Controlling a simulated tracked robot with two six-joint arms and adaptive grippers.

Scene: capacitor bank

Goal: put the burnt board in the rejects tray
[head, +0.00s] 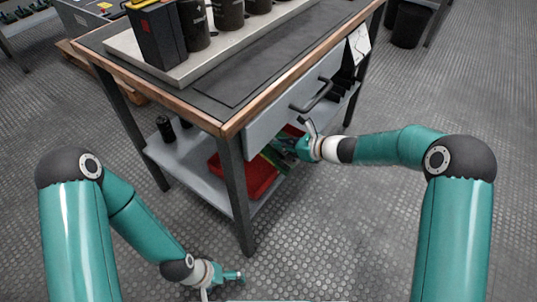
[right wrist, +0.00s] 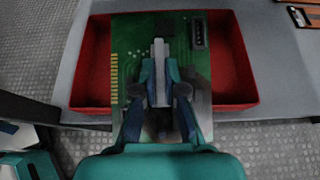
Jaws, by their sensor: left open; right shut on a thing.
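The burnt board (right wrist: 133,65) is a green circuit board with gold edge contacts and a dark smudge towards its lower right. My right gripper (right wrist: 159,60) is shut on it. In the right wrist view the board overlaps the middle of the red tray (right wrist: 232,62); I cannot tell whether it touches the tray. In the head view the red tray (head: 262,187) lies on the bench's lower shelf, and my right gripper (head: 280,150) reaches in under the drawer, partly hiding the board. My left gripper (head: 226,280) is open and empty, low over the floor.
The drawer (head: 290,112) with its dark handle sits just above my right gripper. A bench leg (head: 236,205) stands left of the tray. A black cylinder (head: 166,128) is on the lower shelf (head: 185,170). Several capacitors (head: 228,12) stand on the bench top.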

